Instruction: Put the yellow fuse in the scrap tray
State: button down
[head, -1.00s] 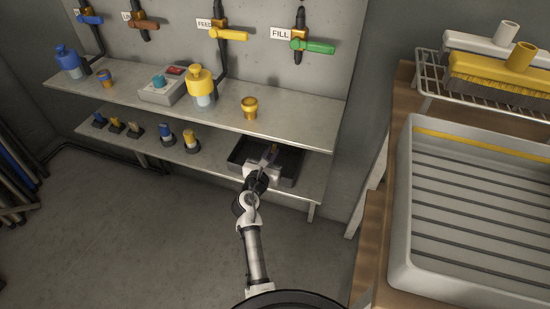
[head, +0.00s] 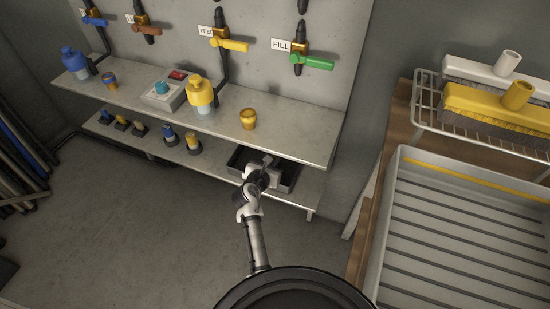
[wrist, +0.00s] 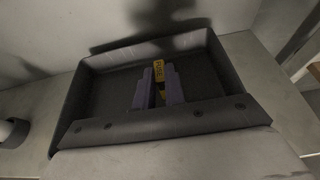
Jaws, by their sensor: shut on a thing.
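The yellow fuse (wrist: 158,71) shows in the wrist view between the two fingers of my gripper (wrist: 159,88), which is shut on it. The scrap tray (wrist: 215,67) is a dark, shallow, open box around and below them. Fuse and fingers appear within its outline; I cannot tell whether the fuse touches the tray floor. In the head view the tray (head: 289,184) stands at the right end of the lower shelf. My gripper (head: 267,162) reaches over it there, under the upper shelf's front edge, and the fuse is hidden.
The lower shelf (head: 225,182) also carries several small blue and yellow pieces in dark holders. The upper shelf (head: 290,138) holds a brass cup (head: 248,119), a yellow bottle (head: 200,95) and a switch box (head: 163,93). A grey basin (head: 395,235) stands at right.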

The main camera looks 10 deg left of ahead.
jog(key=shift+s+a+f, duration=0.1)
dwell(0.3)
jog(key=shift+f, duration=0.15)
jog(key=c, duration=1.9)
grip_release()
jog(key=shift+f, duration=0.1)
jog(key=o, duration=0.4)
jog(key=shift+r, duration=0.25)
jog(key=shift+s+r, duration=0.1)
jog(key=shift+s, duration=0.15)
jog(key=v, duration=1.1)
jog(key=shift+s+a+r, duration=0.1)
jog(key=shift+s, duration=0.1)
